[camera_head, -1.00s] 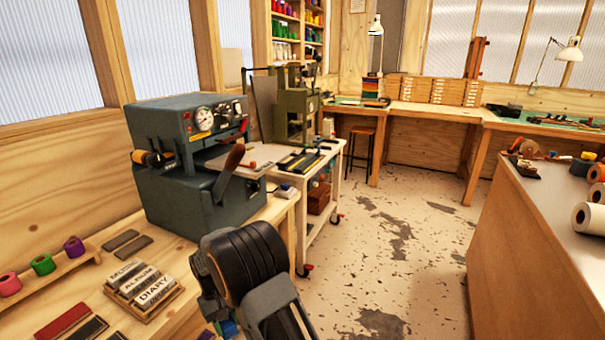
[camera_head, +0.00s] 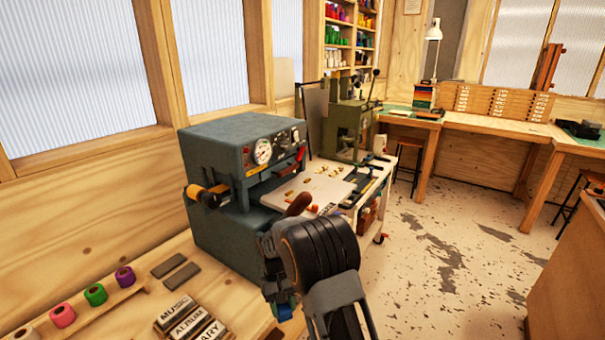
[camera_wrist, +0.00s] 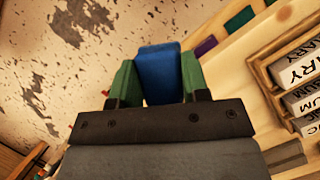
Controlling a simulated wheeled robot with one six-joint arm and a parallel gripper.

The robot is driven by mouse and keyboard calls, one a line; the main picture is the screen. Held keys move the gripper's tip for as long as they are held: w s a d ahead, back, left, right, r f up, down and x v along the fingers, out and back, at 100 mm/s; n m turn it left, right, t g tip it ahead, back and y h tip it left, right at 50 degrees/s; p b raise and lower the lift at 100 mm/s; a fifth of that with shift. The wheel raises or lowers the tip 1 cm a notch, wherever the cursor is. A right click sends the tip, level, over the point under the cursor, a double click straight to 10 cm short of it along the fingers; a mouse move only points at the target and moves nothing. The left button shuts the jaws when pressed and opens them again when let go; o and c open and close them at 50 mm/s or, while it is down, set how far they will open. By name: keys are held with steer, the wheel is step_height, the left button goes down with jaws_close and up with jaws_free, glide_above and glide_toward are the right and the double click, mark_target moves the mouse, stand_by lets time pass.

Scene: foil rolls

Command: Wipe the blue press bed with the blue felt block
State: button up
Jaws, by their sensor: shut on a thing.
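The blue-grey press (camera_head: 225,160) stands on the wooden bench, with a round gauge and knobs on its front. A pale flat bed (camera_head: 290,190) sticks out at its front right, with several small gold-brown scraps on it. A brown-handled lever (camera_head: 299,204) stands in front of it. My gripper (camera_wrist: 158,80) is shut on the blue felt block (camera_wrist: 160,70), held between its green fingers. In the head view the block (camera_head: 283,312) shows only as a small blue patch below my wrist, left of my arm, low in front of the press. The block is apart from the bed.
A rack of title blocks (camera_head: 188,325) and two dark bars (camera_head: 173,268) lie on the bench at left, beside coloured foil rolls (camera_head: 95,294). A green press (camera_head: 350,125) stands on a trolley behind.

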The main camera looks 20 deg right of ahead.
mark_target(281, 306)
step_height(281, 306, up, 15)
steer(key=p, duration=1.2)
steer(key=s+d+r+m+t+y, duration=0.1)
steer(key=s+d+r+m, duration=0.3)
steer(key=d+r, duration=0.4)
steer(key=s+d+r+m+t+y, duration=0.1)
steer(key=s+d+r+m+y, duration=0.2)
steer(key=d+r+m, duration=0.4)
step_height(281, 306, up, 8)
steer(key=shift+s+d+r+m, duration=0.25)
steer(key=shift+s+d+m, duration=0.1)
steer(key=shift+s, duration=0.3)
